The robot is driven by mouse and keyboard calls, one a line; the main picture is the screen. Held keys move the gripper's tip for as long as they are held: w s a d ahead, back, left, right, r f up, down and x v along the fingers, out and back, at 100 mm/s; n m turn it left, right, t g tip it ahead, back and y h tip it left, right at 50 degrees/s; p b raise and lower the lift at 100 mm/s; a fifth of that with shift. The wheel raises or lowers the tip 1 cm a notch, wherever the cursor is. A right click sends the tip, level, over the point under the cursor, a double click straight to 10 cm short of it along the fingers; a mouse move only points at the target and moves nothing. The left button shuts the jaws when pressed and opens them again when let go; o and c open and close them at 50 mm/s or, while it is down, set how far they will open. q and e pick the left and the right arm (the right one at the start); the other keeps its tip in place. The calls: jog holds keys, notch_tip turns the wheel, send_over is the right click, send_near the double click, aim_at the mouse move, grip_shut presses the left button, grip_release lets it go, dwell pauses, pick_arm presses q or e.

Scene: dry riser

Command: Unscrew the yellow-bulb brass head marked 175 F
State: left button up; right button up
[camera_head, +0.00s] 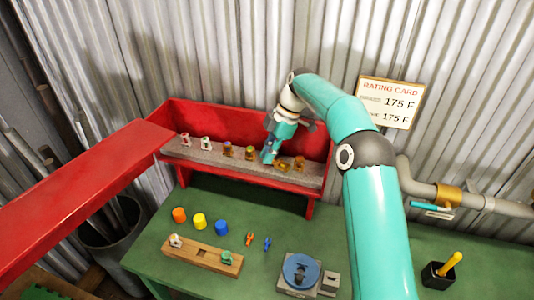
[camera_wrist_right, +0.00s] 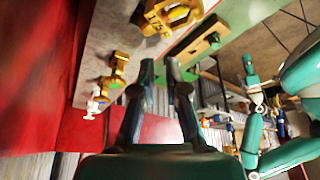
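Several small brass heads stand in a row on the grey ledge of a red open box. A yellowish brass head (camera_head: 281,165) and another brass head (camera_head: 299,163) are just right of my right gripper (camera_head: 268,155), which reaches down at the ledge. In the right wrist view, a large gold-coloured head (camera_wrist_right: 170,15) is just beyond the fingertips. The fingers of the right gripper (camera_wrist_right: 160,65) are apart with nothing visible between them. I cannot tell for certain which head has the yellow bulb. My left gripper cannot be made out.
The rating card (camera_head: 389,102) reads 175 F. The green bench (camera_head: 330,235) holds a wooden block (camera_head: 190,253), orange, yellow and blue cups (camera_head: 200,221), a blue round device (camera_head: 300,271) and a black holder (camera_head: 438,275). A pipe (camera_head: 490,204) runs along the right wall.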

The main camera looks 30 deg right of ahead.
aim_at(279, 160)
jog(key=shift+o, duration=0.6)
jog(key=shift+d+f, duration=0.5)
jog(key=shift+f, duration=0.2)
jog(key=shift+r, duration=0.1)
jog(key=v, duration=0.7)
jog(key=shift+w+r, duration=0.15)
jog(key=shift+r, duration=0.2)
jog(key=shift+a+r, duration=0.15)
jog(key=shift+r, duration=0.45)
